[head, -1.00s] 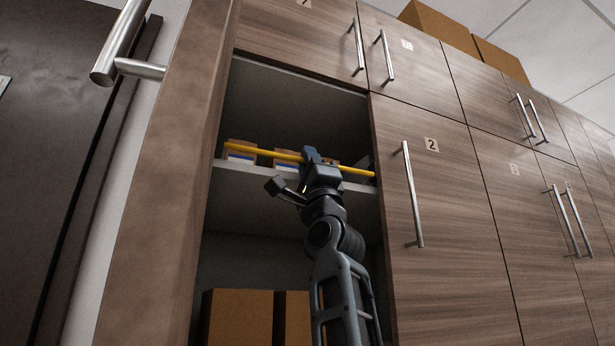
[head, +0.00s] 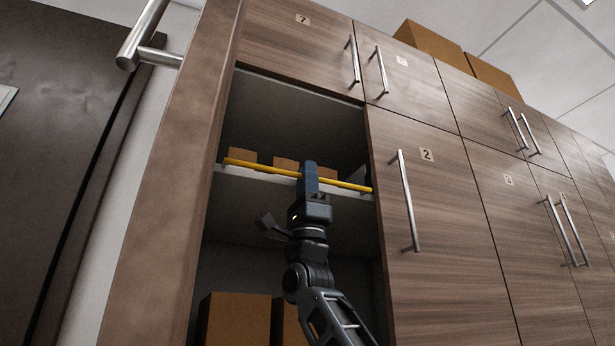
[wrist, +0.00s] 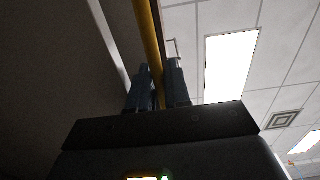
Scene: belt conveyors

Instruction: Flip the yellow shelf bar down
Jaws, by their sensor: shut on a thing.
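The yellow shelf bar (head: 258,167) spans the open cabinet bay in the head view, level with the shelf's front edge and in front of the boxes. My gripper (head: 310,172) is at the bar's middle, shut on it, with my arm reaching up from below. In the wrist view the bar (wrist: 149,40) runs down between the two fingers of my gripper (wrist: 160,88). The fingertips hide a short part of the bar. The shelf (head: 232,173) lies just behind and below the bar.
Small boxes (head: 285,164) stand on the shelf behind the bar. Larger cardboard boxes (head: 238,318) stand in the lower bay. An open door (head: 170,170) is at the left of the bay. A closed door with handle (head: 408,200) is at the right.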

